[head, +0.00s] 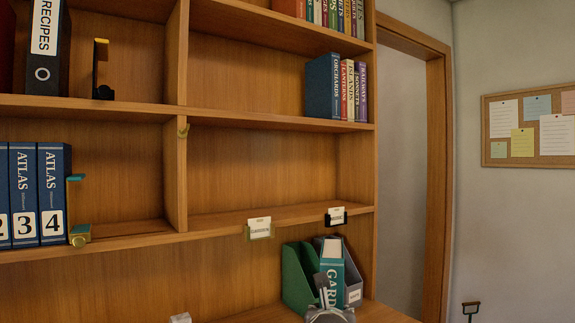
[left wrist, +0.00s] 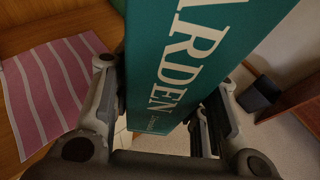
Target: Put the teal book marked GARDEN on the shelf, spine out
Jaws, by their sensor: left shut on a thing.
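The teal book marked GARDEN (head: 332,272) stands roughly upright in my left gripper (head: 329,308), its lettered face toward the head camera. In the left wrist view, the teal book (left wrist: 195,65) lies between the two fingers of my left gripper (left wrist: 160,110), which is shut on it. The gripper hides the book's lower end in the head view. The wooden shelf (head: 300,212) runs above and behind the book. Its middle right bay is empty, with two small label cards on its front edge, one (head: 259,228) and another (head: 336,216). My right gripper is not in view.
A green file holder (head: 296,278) and a grey one (head: 353,270) stand close behind the book. Several books, including blue ORCHARDS (head: 322,87), fill the right of the bay above. ATLAS volumes (head: 53,190) stand at left. A pink striped cloth (left wrist: 50,85) shows in the wrist view.

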